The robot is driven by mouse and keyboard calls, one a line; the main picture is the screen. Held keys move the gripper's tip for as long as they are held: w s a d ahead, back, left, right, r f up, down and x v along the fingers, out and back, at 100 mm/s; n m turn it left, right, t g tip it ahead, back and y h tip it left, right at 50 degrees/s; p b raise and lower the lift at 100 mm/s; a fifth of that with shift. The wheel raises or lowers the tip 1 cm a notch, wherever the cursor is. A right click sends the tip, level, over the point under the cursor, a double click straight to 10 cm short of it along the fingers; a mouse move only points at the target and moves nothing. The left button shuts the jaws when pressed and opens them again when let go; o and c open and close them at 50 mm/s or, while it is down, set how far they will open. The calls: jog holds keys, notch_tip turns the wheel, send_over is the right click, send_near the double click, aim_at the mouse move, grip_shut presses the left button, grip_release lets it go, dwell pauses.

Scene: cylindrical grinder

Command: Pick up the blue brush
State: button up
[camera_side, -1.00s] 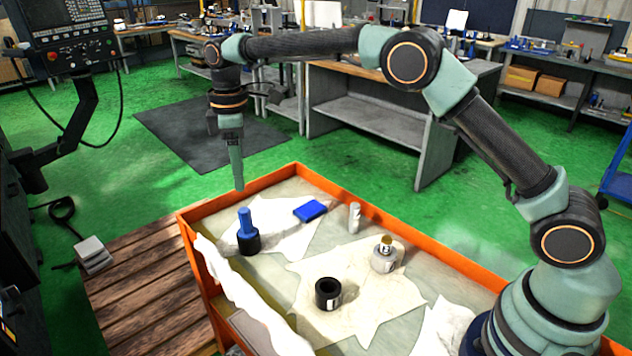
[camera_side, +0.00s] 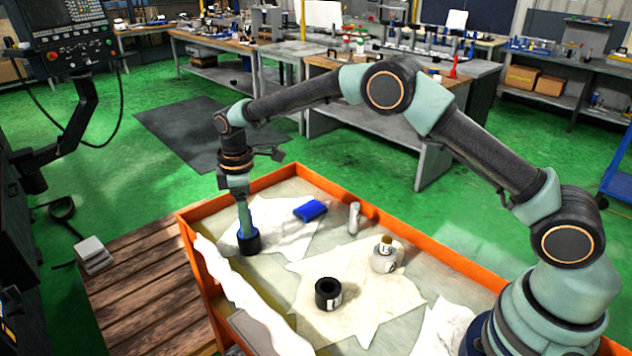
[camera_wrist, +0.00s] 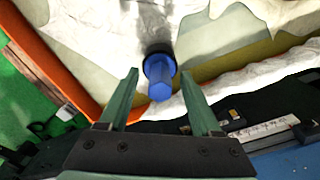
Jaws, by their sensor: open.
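The blue brush stands upright in the tray; its black lower end (camera_side: 249,243) shows in the side view, with most of its blue handle hidden behind my fingers. In the wrist view its blue handle (camera_wrist: 160,82) points up toward the camera. My gripper (camera_side: 244,226) points down over the handle in the side view. In the wrist view my gripper (camera_wrist: 160,75) is open, with one finger on each side of the handle and a gap on both sides. I cannot tell exactly how deep the handle sits between the fingers.
A white cloth (camera_side: 238,285) hangs over the near left rim, close to the brush.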

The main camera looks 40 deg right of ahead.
jog(key=shift+f, duration=0.45)
jog(key=shift+c, duration=0.3)
grip_shut()
jog(key=shift+r, duration=0.1)
